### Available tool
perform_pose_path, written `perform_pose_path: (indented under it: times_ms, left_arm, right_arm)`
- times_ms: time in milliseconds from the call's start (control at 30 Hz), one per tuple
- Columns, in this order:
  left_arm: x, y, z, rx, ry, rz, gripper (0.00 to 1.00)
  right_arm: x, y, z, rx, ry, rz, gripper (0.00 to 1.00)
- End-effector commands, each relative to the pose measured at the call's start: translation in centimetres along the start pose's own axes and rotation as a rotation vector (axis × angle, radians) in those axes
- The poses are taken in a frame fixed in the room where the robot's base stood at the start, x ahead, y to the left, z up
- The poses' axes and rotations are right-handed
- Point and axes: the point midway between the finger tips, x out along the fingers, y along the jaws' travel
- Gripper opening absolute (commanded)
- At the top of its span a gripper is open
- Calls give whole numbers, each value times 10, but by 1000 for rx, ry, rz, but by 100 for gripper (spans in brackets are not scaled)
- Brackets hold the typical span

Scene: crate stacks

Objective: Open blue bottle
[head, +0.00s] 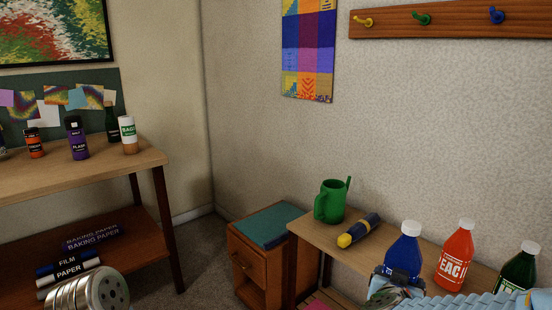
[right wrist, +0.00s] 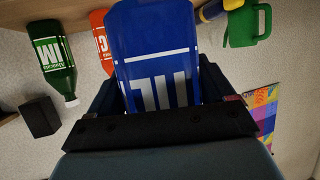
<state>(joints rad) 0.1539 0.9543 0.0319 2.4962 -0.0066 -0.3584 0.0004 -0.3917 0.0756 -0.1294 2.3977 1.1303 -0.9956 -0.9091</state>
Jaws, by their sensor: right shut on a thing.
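The blue bottle (head: 403,254) with its white cap (head: 411,228) is upright at the right-hand table in the head view. Its cap is on. My right gripper (head: 398,278) is shut around the bottle's body below the cap. In the right wrist view, which is upside down, the blue bottle (right wrist: 158,50) with white lettering lies between the dark fingers (right wrist: 165,95), and its cap is hidden. I cannot tell whether its base touches the table. My left gripper is not visible; only a metallic part of mine shows at lower left.
An orange bottle (head: 455,256) and a dark green bottle (head: 519,270) stand right of the blue one. A yellow-and-blue flashlight (head: 358,230) and a green watering can (head: 331,202) are on the table (head: 311,232) to its left. A shelf with bottles (head: 78,140) stands at far left.

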Motion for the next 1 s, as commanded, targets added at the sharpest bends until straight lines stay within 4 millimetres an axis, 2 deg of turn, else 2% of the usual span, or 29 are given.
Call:
perform_pose_path:
  times_ms: [33,333,433,667,767,867,1000]
  left_arm:
    - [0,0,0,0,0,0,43]
    - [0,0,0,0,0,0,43]
    - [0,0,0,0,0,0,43]
    - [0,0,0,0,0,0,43]
    - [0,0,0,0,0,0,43]
    - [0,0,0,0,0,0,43]
    - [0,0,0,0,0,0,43]
  right_arm:
    - [4,-8,12,-17,-5,-21,68]
    - [17,-52,80,-80,-6,-176,68]
    - [17,-60,93,-89,-4,-206,68]
    - [17,-65,100,-95,-1,-228,68]
    - [15,-74,110,-115,-2,-266,68]
    - [12,-90,128,-146,-5,-338,68]
    - [6,-120,162,-204,-7,-476,68]
